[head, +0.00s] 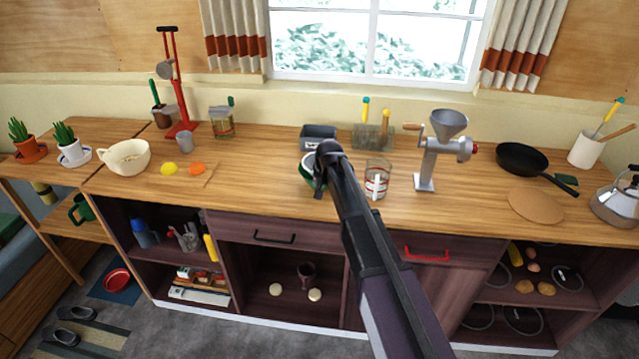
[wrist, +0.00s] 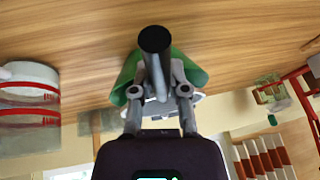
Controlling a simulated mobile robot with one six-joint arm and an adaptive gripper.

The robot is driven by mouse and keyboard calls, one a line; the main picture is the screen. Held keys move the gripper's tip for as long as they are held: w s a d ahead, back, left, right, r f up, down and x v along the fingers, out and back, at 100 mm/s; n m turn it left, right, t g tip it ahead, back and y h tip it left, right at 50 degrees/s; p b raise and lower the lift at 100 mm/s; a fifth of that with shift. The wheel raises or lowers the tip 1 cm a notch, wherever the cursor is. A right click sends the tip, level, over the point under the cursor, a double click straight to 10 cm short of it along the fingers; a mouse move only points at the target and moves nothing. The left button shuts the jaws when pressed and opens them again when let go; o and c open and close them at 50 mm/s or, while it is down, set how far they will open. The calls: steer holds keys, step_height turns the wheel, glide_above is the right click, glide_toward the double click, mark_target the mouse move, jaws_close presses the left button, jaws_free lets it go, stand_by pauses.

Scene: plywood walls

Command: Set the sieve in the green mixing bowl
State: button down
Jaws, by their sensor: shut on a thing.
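The green mixing bowl (head: 306,181) stands on the counter in the middle of the head view, mostly hidden behind my arm and gripper (head: 321,178). In the wrist view the green bowl (wrist: 126,78) shows on both sides behind my gripper (wrist: 158,93). My gripper is shut on the sieve's grey handle (wrist: 155,42), which has a round black end facing the wrist camera. The sieve's mesh part is hidden, so I cannot tell whether it is in the bowl or above it.
A glass jar with red bands (head: 376,180) stands close to the right of the bowl, with a grey grinder (head: 427,165) beyond. A grey tin (head: 318,133) is just behind. A cream bowl (head: 124,157) and orange and yellow pieces lie left. The front counter is clear.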

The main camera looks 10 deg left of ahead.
steer(key=shift+f+b, duration=0.55)
steer(key=shift+f, duration=0.1)
stand_by(0.3)
steer(key=c, duration=0.6)
jaws_free()
steer(key=shift+o, duration=0.2)
steer(key=shift+r, duration=0.2)
